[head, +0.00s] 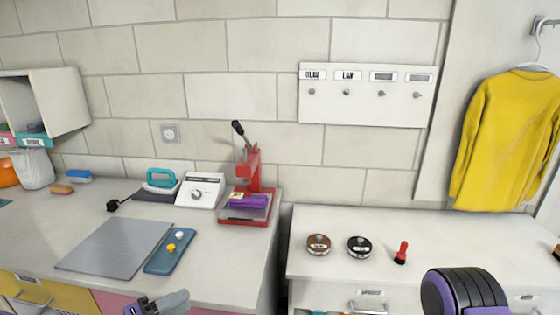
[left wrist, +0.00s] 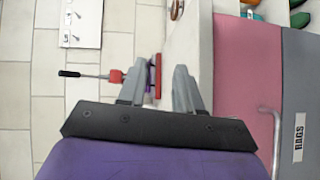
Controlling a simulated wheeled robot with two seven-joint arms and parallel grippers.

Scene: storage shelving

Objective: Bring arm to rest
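My left gripper (head: 165,302) shows at the bottom edge of the head view, in front of the left counter's front edge. In the left wrist view its two grey fingers (left wrist: 160,72) stand apart with nothing held between them. The red press (left wrist: 155,76) shows beyond the fingers there, at a distance. A black and purple rounded part of my own arm (head: 463,292) shows at the bottom right of the head view. My right gripper is not in view.
The left counter holds a grey mat (head: 115,247), a blue tray (head: 172,249), a white device (head: 201,191) and the red press (head: 250,180). The right counter holds two round tins (head: 318,244) and a red stamp (head: 401,253). A gap separates the counters. A yellow sweater (head: 508,135) hangs right.

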